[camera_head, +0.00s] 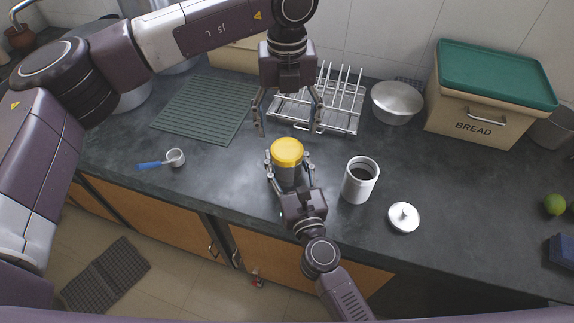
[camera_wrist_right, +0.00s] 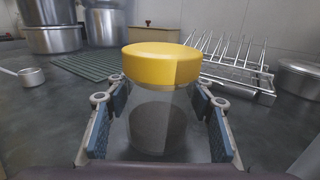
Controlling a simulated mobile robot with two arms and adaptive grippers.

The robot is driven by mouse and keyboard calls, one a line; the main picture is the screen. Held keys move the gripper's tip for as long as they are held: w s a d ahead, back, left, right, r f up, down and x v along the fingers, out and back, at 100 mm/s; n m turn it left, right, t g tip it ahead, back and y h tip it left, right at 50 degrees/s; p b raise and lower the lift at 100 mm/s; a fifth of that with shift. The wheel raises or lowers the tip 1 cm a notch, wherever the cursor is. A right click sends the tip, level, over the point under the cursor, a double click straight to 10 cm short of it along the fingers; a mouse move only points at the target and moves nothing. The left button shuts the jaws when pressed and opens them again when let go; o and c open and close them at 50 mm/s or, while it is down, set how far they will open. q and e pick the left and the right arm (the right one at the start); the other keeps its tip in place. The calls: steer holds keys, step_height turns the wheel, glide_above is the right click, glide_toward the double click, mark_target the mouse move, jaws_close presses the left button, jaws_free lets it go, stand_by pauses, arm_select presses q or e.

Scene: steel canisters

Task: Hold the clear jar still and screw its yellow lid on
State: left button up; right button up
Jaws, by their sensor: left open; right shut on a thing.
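The clear jar (camera_head: 286,176) stands upright on the dark counter, with dark contents showing inside it in the right wrist view (camera_wrist_right: 158,125). The yellow lid (camera_head: 287,151) sits on top of the jar and looks level; it also shows in the right wrist view (camera_wrist_right: 162,64). I cannot tell how tightly it is seated. My right gripper (camera_head: 289,170) is shut on the jar, with its blue-padded fingers on either side of the glass below the lid. My left gripper (camera_head: 287,128) is open and empty, pointing down above and behind the lid, apart from it.
A white canister (camera_head: 359,184) stands open right of the jar, its white lid (camera_head: 404,217) on the counter beside it. A wire rack (camera_head: 335,108), metal bowl (camera_head: 397,103) and bread bin (camera_head: 490,100) stand behind. A green mat (camera_head: 200,108) and blue-handled scoop (camera_head: 165,160) lie left.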

mark_target(287, 149)
arm_select(q)
steer(key=shift+f, duration=0.15)
stand_by(0.5)
steer(key=shift+f, duration=3.9)
steer(key=shift+c, duration=0.4)
steer(key=c, duration=1.1)
steer(key=shift+o, duration=0.5)
steer(key=m, duration=0.4)
steer(key=o, duration=1.3)
